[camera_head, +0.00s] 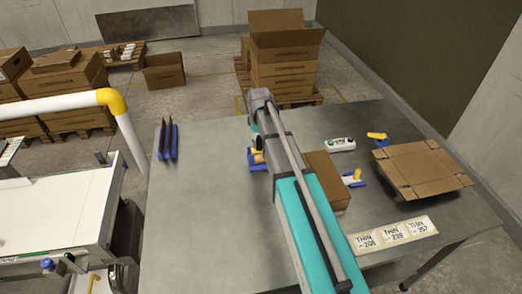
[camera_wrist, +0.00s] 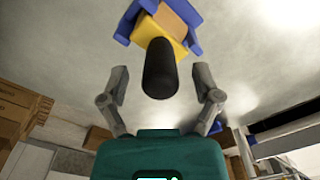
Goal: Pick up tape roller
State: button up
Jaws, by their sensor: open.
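The tape roller (camera_wrist: 160,68) shows in the wrist view with a black handle, a yellow middle, blue side parts and a tan roll at the top. My gripper (camera_wrist: 161,78) is open, with one finger on each side of the black handle. I see no finger closed on it, and I cannot tell the depth between them. In the head view a blue, yellow and tan piece, apparently this tape roller (camera_head: 257,157), shows on the table just left of my arm. My arm hides part of it and my fingers there.
The grey table (camera_head: 205,215) is clear at the front left.

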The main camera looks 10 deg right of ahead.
jog(key=shift+f+b, duration=0.55)
jog(key=shift+f, duration=0.25)
grip_shut()
